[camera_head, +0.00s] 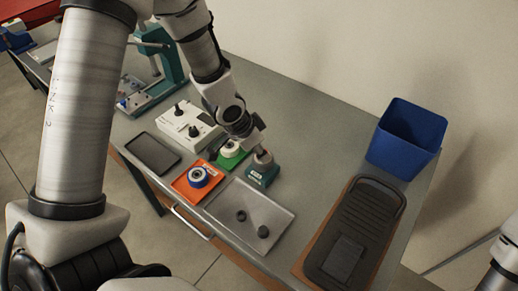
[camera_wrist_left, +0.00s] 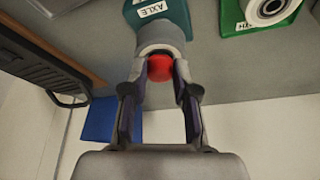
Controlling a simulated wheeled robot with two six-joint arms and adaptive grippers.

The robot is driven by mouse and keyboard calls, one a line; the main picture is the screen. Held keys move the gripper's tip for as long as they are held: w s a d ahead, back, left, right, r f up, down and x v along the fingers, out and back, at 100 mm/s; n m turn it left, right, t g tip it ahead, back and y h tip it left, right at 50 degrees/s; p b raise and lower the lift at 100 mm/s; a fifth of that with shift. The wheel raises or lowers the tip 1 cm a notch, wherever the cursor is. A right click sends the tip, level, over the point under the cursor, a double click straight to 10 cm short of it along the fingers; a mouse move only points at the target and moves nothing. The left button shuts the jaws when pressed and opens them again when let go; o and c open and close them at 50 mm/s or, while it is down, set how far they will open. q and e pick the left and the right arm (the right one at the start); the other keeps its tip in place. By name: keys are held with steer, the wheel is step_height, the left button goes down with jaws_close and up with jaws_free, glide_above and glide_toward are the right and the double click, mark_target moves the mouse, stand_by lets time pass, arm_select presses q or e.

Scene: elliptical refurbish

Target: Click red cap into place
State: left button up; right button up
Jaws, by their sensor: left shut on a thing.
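My left gripper (camera_head: 257,148) is at the teal stand (camera_head: 262,176), pointing down at its top. In the left wrist view the gripper (camera_wrist_left: 160,72) has its fingertips closed in on both sides of the red cap (camera_wrist_left: 160,68). The cap is against the end of a pale grey round part (camera_wrist_left: 160,44) on the teal stand, whose label reads AXLE. Whether the cap is seated cannot be told, as its contact side is hidden. In the head view the fingers hide the cap. Only part of my right arm shows at the lower right edge.
An orange tray (camera_head: 181,188) holds a wheel, and a green tray (camera_head: 223,166) holds another. A grey tray (camera_head: 278,213) holds two dark round parts. A white box with black knobs (camera_head: 178,126), a dark tray (camera_head: 153,152), a blue bin (camera_head: 406,140) and a black ribbed piece (camera_head: 362,215) surround them.

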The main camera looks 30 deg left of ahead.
arm_select(q)
steer(key=shift+f, duration=0.2)
steer(key=o, duration=0.8)
steer(key=shift+o, duration=0.2)
steer(key=shift+r, duration=0.15)
steer(key=v, duration=1.1)
steer(key=shift+a+r, duration=0.15)
steer(key=shift+r, duration=0.2)
steer(key=shift+s, duration=0.1)
steer(key=shift+s, duration=0.1)
